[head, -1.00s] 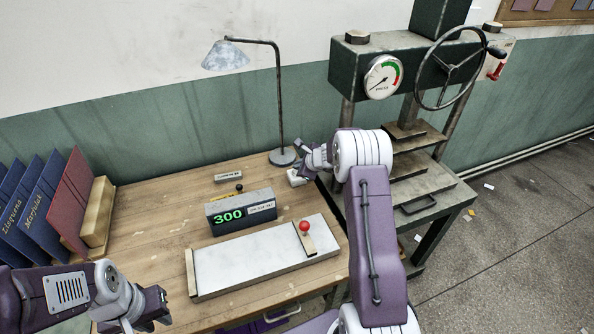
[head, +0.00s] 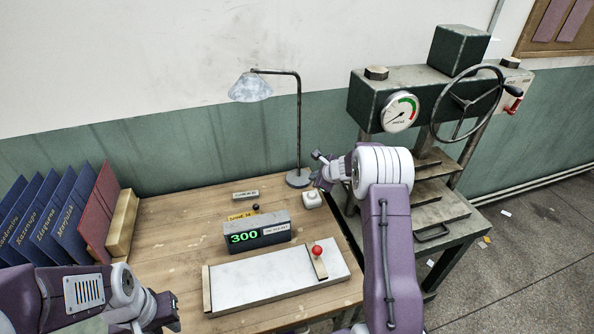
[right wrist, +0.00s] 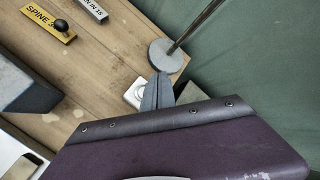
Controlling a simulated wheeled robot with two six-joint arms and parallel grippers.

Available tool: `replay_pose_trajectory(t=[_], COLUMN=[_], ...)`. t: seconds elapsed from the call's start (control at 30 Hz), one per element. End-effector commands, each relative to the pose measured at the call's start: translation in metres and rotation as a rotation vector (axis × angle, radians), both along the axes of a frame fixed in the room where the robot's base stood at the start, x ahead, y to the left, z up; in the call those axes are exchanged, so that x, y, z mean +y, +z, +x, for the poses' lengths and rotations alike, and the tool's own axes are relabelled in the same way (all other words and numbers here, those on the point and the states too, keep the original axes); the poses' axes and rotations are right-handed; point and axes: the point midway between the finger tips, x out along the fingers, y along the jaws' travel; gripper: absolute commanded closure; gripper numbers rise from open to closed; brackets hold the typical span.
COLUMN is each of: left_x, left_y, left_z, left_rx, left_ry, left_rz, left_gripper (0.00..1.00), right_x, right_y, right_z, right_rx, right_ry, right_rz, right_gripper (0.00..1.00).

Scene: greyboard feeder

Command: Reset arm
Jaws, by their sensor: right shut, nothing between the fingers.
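My right gripper (head: 319,168) is shut and empty, above the back right of the wooden workbench, close to the lamp's base. In the right wrist view its closed fingers (right wrist: 157,93) point toward the lamp base and partly cover a small white block (right wrist: 136,94). In the head view this white block (head: 312,200) sits on the bench in front of the gripper, apart from it. My left gripper (head: 168,311) is low at the front left of the bench; its fingertips are not clear enough to tell open from shut.
A desk lamp (head: 299,178), a counter reading 300 (head: 256,236) and a white board with a red-knobbed bar (head: 275,289) stand on the bench. Blue and red folders (head: 62,217) are at left. A green press (head: 432,102) stands right of my right gripper.

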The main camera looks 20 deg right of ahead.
Motion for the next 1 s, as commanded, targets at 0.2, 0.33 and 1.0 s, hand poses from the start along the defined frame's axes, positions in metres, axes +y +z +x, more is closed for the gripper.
replay_pose_trajectory(t=[0.2,0.33,1.0], left_x=[0.000,0.000,0.000], left_y=[0.000,0.000,0.000], left_z=[0.000,0.000,0.000], left_rx=[0.000,0.000,0.000], left_ry=[0.000,0.000,0.000], left_rz=[0.000,0.000,0.000], left_gripper=[0.75,0.75,0.75], right_x=[0.018,0.074,0.136], right_y=[0.017,0.082,0.011], right_z=[0.008,0.009,-0.353], right_rx=[-0.028,-0.102,0.249], right_ry=[0.034,0.150,1.992], right_rz=[-0.010,-0.058,-1.013], right_gripper=[1.00,1.00,1.00])
